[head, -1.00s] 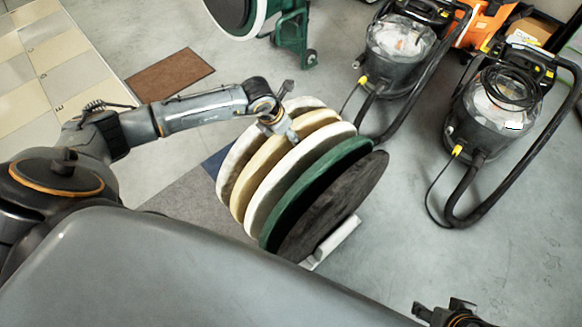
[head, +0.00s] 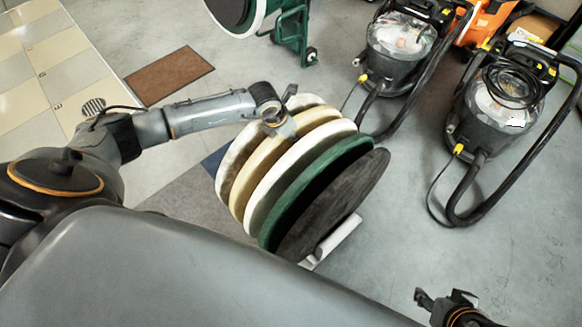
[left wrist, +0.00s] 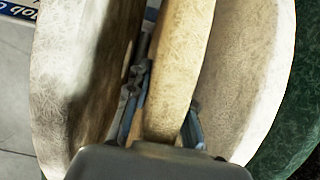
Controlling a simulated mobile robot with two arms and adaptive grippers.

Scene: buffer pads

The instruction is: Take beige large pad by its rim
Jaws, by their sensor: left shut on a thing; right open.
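The beige large pad (head: 243,187) stands on edge, second from the left in a row of upright round pads. My left gripper (head: 285,128) is at its upper rim. In the left wrist view the beige pad (left wrist: 178,70) runs between the two fingers (left wrist: 162,118), one on each side. The left gripper is shut on its rim. My right gripper (head: 447,300) is open and empty at the lower right of the head view, well away from the pads.
A white pad (head: 227,165) stands to the left; another white pad (head: 262,195), a green pad (head: 285,208) and a black pad (head: 335,205) stand to the right. Vacuum machines (head: 400,40) are behind on the right. A brown mat (head: 168,75) lies on open floor.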

